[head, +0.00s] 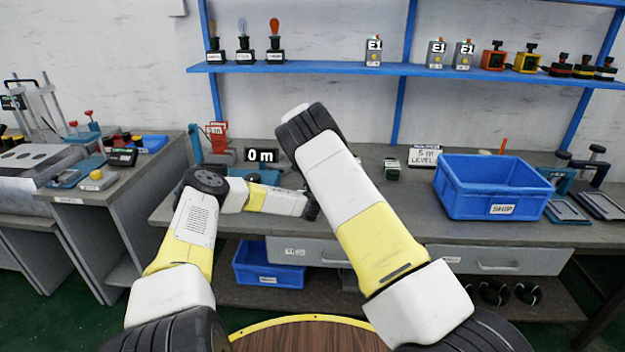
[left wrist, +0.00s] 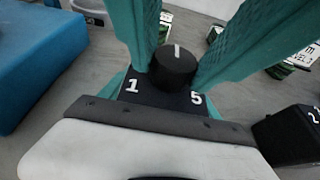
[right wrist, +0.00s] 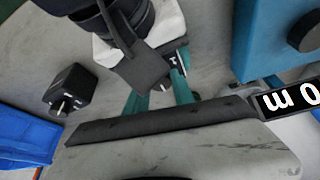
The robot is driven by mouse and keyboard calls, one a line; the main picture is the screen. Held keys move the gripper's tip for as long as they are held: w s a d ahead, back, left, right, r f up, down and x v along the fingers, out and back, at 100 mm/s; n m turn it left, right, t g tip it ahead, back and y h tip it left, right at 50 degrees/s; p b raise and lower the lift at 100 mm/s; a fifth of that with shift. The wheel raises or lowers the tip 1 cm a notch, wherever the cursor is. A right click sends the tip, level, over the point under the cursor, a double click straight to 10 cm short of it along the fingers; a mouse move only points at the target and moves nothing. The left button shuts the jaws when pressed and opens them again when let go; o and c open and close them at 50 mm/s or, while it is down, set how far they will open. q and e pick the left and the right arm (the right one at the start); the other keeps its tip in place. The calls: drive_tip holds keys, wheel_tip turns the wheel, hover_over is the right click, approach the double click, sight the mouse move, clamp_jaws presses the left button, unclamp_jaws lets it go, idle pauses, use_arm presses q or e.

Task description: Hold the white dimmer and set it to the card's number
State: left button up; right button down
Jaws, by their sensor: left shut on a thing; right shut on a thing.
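The dimmer shows in the left wrist view as a dark face (left wrist: 165,98) with a black knob (left wrist: 172,66). A white 1 is at its lower left and a 5 at its lower right. The knob's white mark points up, about midway. My left gripper (head: 311,208) is shut on the dimmer's body. My right gripper (right wrist: 158,95) is shut, its teal fingers on either side of the knob in the left wrist view. My right arm hides the dimmer in the head view.
A black display (head: 261,156) reads 0 m. A blue SHIP bin (head: 462,203) stands right on the bench. A dark plug-like block (right wrist: 68,90) lies near the grippers. Bulbs and E1 boxes line the blue shelf (head: 330,69).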

drive_tip(key=c, duration=1.1)
unclamp_jaws()
drive_tip(key=shift+o, duration=0.2)
drive_tip(key=v, duration=1.2)
use_arm(q)
drive_tip(key=o, duration=1.4)
drive_tip(key=shift+s, duration=0.1)
